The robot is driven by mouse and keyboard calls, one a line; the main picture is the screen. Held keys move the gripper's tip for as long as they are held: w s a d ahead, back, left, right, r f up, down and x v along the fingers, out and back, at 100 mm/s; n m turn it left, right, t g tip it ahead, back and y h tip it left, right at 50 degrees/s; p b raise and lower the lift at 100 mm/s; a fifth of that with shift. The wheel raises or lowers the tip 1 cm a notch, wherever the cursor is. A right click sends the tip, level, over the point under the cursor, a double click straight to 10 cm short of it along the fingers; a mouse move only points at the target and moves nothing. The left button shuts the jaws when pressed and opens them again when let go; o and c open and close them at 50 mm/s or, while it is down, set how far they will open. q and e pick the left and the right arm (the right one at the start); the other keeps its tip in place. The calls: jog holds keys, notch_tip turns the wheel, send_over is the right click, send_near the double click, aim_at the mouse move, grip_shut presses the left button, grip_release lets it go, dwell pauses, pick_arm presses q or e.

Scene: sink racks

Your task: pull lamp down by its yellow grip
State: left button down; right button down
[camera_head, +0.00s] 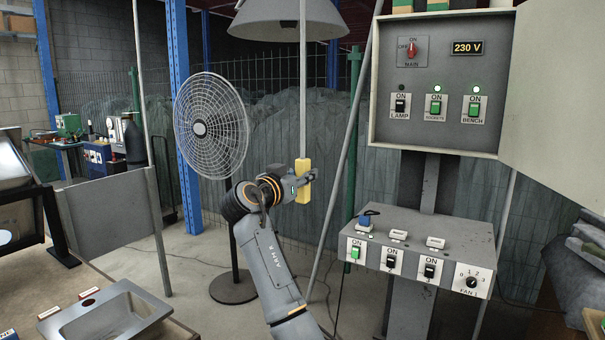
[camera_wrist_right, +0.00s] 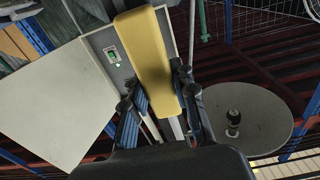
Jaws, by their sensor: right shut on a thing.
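The lamp (camera_head: 285,22) is a wide grey shade at the top of the head view. A pale rod hangs down beside it and carries the yellow grip (camera_head: 303,165), a small upright block. My right gripper (camera_head: 306,181) is at the yellow grip, with its fingers closed around it. In the right wrist view the yellow grip (camera_wrist_right: 147,50) sits between the fingers of my right gripper (camera_wrist_right: 158,95). The lamp's round underside with a dark socket (camera_wrist_right: 250,122) shows to the right there. My left gripper is in neither view.
A round fan (camera_head: 211,125) stands left of my right arm. A switch box (camera_head: 440,75) with an open door (camera_head: 562,110) and a lower control panel (camera_head: 420,245) stand to the right. A sink (camera_head: 115,315) is at the lower left. A slanted pole (camera_head: 345,150) rises right of the grip.

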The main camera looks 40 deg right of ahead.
jog(key=shift+f, duration=0.1)
jog(key=c, duration=1)
grip_release()
jog(key=shift+c, duration=0.2)
jog(key=v, duration=1.2)
